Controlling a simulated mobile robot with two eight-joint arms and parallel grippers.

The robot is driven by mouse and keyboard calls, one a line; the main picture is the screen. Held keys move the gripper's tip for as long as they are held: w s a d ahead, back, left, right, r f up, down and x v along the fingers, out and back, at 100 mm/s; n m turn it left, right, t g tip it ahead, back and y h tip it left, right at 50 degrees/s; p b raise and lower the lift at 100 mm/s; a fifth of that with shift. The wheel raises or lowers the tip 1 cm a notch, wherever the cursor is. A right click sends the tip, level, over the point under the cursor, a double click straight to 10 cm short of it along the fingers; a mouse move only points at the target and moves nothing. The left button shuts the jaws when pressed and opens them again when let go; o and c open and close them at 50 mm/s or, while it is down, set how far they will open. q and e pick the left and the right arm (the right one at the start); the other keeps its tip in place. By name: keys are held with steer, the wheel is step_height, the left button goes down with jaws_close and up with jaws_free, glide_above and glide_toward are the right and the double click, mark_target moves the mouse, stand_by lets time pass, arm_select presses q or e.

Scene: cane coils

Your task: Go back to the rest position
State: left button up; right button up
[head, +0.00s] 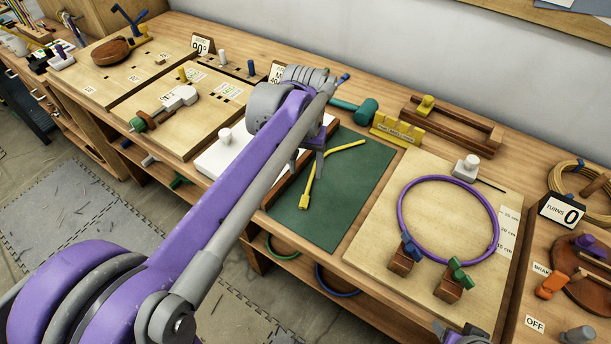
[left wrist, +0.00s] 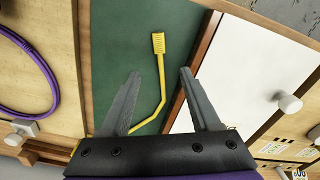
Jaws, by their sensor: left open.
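My left arm reaches from the lower left across the bench in the head view. My left gripper (head: 313,158) hangs over the left edge of the green mat (head: 345,205), partly hidden by its own arm. In the left wrist view the two fingers (left wrist: 158,75) stand apart with nothing held between them. A yellow bent tool (head: 325,176) lies on the mat, and it also shows between the fingers' lines in the left wrist view (left wrist: 160,70). A grey and purple part at the bottom edge of the head view may belong to my right arm; its jaws cannot be made out.
Right of the mat, a purple ring (head: 400,222) lies on a pale board (head: 385,255) with clamp blocks. A teal mallet (head: 357,110), yellow block (head: 396,130) and wooden rack (head: 452,122) stand behind. A white board (head: 214,163) lies left. The wall closes off the back.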

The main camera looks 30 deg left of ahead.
arm_select(q)
steer(key=shift+r, duration=0.5)
steer(key=s+d+f+m+t+p, duration=0.1)
steer(key=s+d+f+t, duration=0.1)
steer(key=s, duration=0.5)
steer(key=s+d+f+m+t+p, duration=0.1)
steer(key=s+d+f+m+t, duration=0.1)
steer(key=s+f, duration=0.4)
steer(key=s+d+t, duration=0.1)
steer(key=s+d, duration=0.1)
steer(key=shift+d, duration=0.35)
steer(key=shift+s, duration=0.1)
